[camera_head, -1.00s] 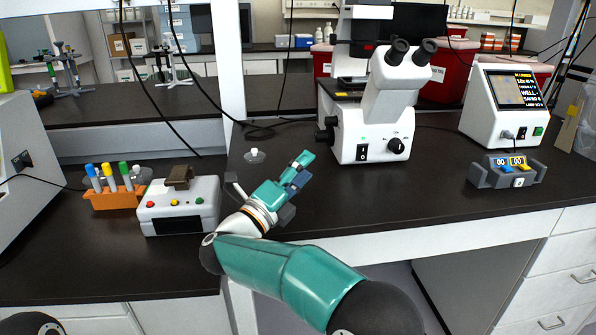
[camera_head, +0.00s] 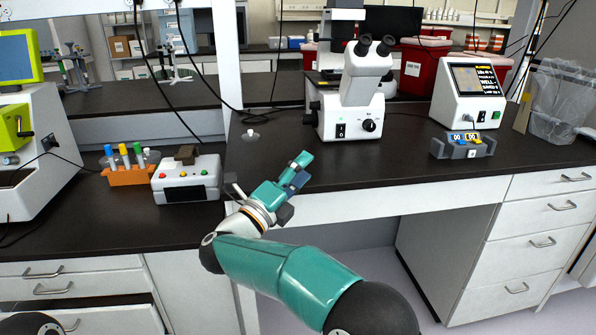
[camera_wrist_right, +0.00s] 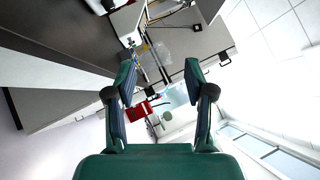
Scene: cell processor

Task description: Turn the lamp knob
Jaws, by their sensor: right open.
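The white microscope (camera_head: 350,88) stands on the dark bench top in the head view. On the front of its base is a round black knob (camera_head: 369,125) with a light mark, to the right of a black rocker switch (camera_head: 341,130). My right gripper (camera_head: 300,172) is open and empty, in front of and left of the microscope, well apart from the knob. In the right wrist view the two fingers (camera_wrist_right: 160,78) are spread with nothing between them. The microscope cannot be made out clearly there. My left gripper is out of view.
A white box with coloured buttons (camera_head: 186,180) and an orange tube rack (camera_head: 131,175) stand on the left bench. A grey two-display device (camera_head: 462,146) and a white screen unit (camera_head: 468,94) stand right of the microscope. The bench top (camera_head: 400,165) before the microscope is clear.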

